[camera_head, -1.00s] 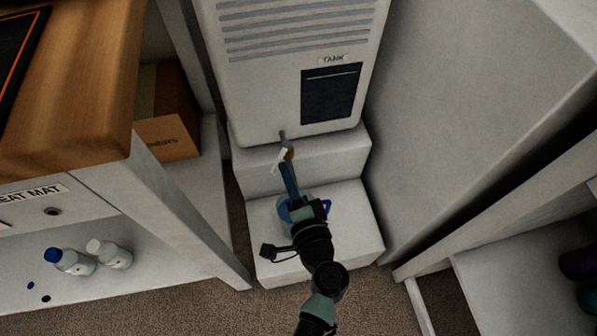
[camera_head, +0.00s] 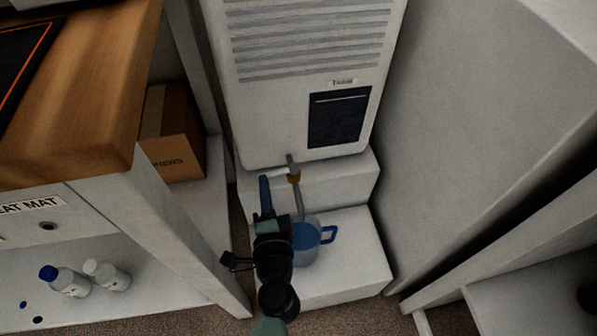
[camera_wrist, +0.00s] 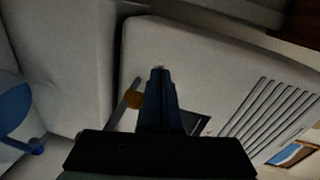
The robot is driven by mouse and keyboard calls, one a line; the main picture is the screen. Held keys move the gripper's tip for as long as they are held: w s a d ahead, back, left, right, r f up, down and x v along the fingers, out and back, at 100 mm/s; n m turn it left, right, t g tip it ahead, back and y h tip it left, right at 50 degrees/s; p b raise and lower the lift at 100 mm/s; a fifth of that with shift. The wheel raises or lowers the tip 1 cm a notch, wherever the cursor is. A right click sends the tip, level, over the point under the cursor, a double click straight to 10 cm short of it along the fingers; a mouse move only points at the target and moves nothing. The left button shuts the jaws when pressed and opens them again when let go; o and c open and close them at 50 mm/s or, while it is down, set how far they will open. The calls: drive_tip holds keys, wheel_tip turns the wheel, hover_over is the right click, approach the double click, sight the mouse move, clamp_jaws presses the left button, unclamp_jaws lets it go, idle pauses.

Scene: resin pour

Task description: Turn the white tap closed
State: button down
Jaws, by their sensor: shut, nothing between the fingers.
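The tap (camera_head: 294,177) sticks out below the tank's front, with an orange-brown body and grey pipe. Its white handle is hard to make out against the white behind it. A thin grey stream runs down from the tap to a clear jug (camera_head: 307,242) with blue liquid and a blue handle. My gripper (camera_head: 264,181) is just left of the tap, apart from it in the head view, its blue fingers shut and empty. In the wrist view my fingers (camera_wrist: 158,75) point towards the tank, beside the orange tap body (camera_wrist: 134,100); the jug (camera_wrist: 14,108) is at the left edge.
The white tank (camera_head: 305,100) stands on a stepped white block (camera_head: 350,262). A wooden-topped bench (camera_head: 80,140) with a cardboard box (camera_head: 172,135) below is on the left. A tall grey panel (camera_head: 460,130) closes the right side.

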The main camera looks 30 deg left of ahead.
drive_tip(key=shift+w+a, duration=0.15)
drive_tip(key=shift+a, duration=0.35)
drive_tip(key=shift+r, duration=0.1)
idle(0.3)
